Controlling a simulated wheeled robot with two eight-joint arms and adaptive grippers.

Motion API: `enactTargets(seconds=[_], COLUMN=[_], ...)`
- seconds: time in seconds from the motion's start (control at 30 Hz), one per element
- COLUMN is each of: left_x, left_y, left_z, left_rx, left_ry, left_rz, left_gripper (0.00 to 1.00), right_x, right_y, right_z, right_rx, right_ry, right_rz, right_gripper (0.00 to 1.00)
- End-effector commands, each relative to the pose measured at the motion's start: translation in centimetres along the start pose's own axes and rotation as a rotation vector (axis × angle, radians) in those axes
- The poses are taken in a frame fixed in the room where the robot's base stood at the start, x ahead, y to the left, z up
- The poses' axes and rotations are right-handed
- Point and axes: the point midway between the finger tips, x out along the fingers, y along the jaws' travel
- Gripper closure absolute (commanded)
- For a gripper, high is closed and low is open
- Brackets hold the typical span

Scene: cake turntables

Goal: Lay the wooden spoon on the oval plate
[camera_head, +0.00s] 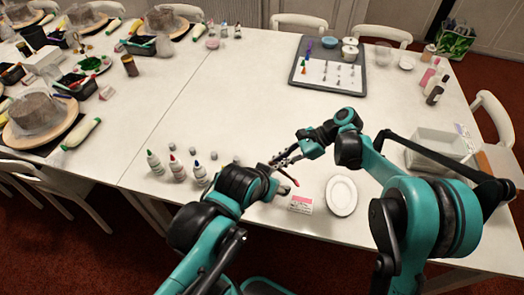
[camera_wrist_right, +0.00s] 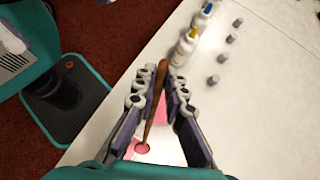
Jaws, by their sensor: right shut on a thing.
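The oval plate (camera_head: 341,196) is white and lies empty near the front edge of the table in the head view. My right gripper (camera_head: 281,160) is left of and behind the plate, above the table. In the right wrist view my right gripper (camera_wrist_right: 158,110) is shut on the brown wooden spoon (camera_wrist_right: 155,105), which runs lengthwise between its fingers. In the head view the spoon is too small and covered to make out clearly. My left gripper (camera_head: 284,187) is just in front of the right one, left of the plate; its fingers are too small to read.
A pink and white card (camera_head: 299,204) lies just left of the plate. Several glue-like bottles (camera_head: 177,168) stand left of my left gripper. A grey tray (camera_head: 297,77) lies at the back; the table's middle is clear.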

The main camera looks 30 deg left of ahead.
Motion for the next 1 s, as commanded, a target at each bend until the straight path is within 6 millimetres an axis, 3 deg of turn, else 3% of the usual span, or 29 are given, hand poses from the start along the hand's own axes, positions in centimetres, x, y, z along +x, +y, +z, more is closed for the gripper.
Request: enactTargets(seconds=[0.03,0.2,0.4,0.5,0.73,1.0], left_x=[0.1,0.2,0.4,0.4,0.5,1.1], left_y=[0.0,0.0,0.0,0.0,0.0,0.0], left_z=[0.1,0.2,0.3,0.3,0.3,0.8], left_rx=[0.0,0.0,0.0,0.0,0.0,0.0], left_ry=[0.0,0.0,0.0,0.0,0.0,0.0], left_rz=[0.0,0.0,0.0,0.0,0.0,0.0], left_gripper=[0.4,0.4,0.4,0.4,0.4,0.4], right_x=[-0.1,-1.5,-4.5,-6.0,-8.0,-7.5], right_y=[0.9,5.1,10.1,12.2,14.6,14.8], right_z=[-2.8,-10.5,-17.8,-20.3,-22.9,-24.0], right_rx=[-0.061,-0.352,-0.733,-0.887,-1.075,-1.1], right_ry=[0.088,0.372,0.625,0.701,0.775,0.781], right_rz=[0.073,0.305,0.462,0.497,0.524,0.527], right_gripper=[1.0,1.0,1.0,1.0,1.0,1.0])
